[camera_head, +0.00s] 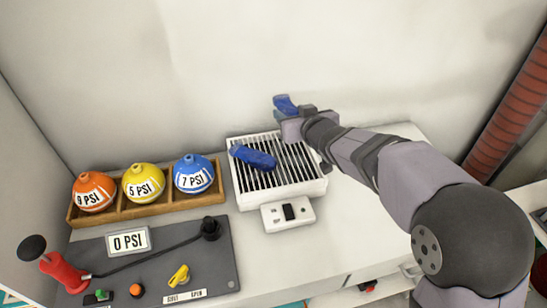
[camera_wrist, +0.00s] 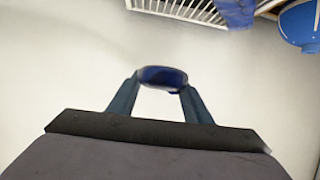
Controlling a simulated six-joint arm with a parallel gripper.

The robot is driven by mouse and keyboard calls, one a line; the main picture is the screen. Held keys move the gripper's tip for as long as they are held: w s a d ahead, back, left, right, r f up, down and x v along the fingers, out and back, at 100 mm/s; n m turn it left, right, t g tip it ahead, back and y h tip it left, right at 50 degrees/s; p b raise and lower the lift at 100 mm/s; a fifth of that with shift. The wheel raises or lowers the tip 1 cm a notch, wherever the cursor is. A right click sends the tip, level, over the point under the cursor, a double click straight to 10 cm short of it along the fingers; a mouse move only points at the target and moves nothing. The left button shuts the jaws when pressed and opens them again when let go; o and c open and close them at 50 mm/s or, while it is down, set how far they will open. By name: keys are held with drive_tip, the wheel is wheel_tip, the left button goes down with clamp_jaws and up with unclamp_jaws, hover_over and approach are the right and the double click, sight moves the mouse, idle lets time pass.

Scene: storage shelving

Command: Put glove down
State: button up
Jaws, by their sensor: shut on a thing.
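One blue glove (camera_head: 285,104) is in my gripper (camera_head: 290,115), held up in front of the back wall, behind the far right corner of the slatted rack. In the wrist view the two fingers of my gripper (camera_wrist: 160,88) close on the dark blue end of this glove (camera_wrist: 164,76). A second blue glove (camera_head: 253,157) lies on the white slatted rack (camera_head: 284,196), towards its far left side. In the wrist view part of this second glove (camera_wrist: 235,12) shows at the top edge, on the rack (camera_wrist: 172,10).
A wooden tray (camera_head: 148,210) with orange, yellow and blue PSI balls stands left of the rack. A small white switch box (camera_head: 288,213) sits at its front. A grey panel (camera_head: 205,270) with a red-handled lever is front left. The counter right of the rack is clear.

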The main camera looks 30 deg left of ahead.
drive_tip(key=shift+w+d+f+m+t+h, duration=0.25)
drive_tip(key=shift+d+f+m+t+h, duration=0.1)
drive_tip(key=shift+f, duration=0.2)
drive_tip(key=shift+d+f, duration=0.25)
drive_tip(key=shift+f, duration=0.35)
drive_tip(key=shift+d+f, duration=0.25)
drive_tip(key=shift+f, duration=0.3)
hover_over(295, 158)
drive_tip(key=shift+a+f, duration=0.1)
drive_tip(key=shift+f, duration=2.95)
drive_tip(key=shift+f, duration=0.1)
drive_tip(key=shift+f, duration=1.75)
drive_tip(key=shift+f, duration=0.2)
drive_tip(key=o, duration=0.8)
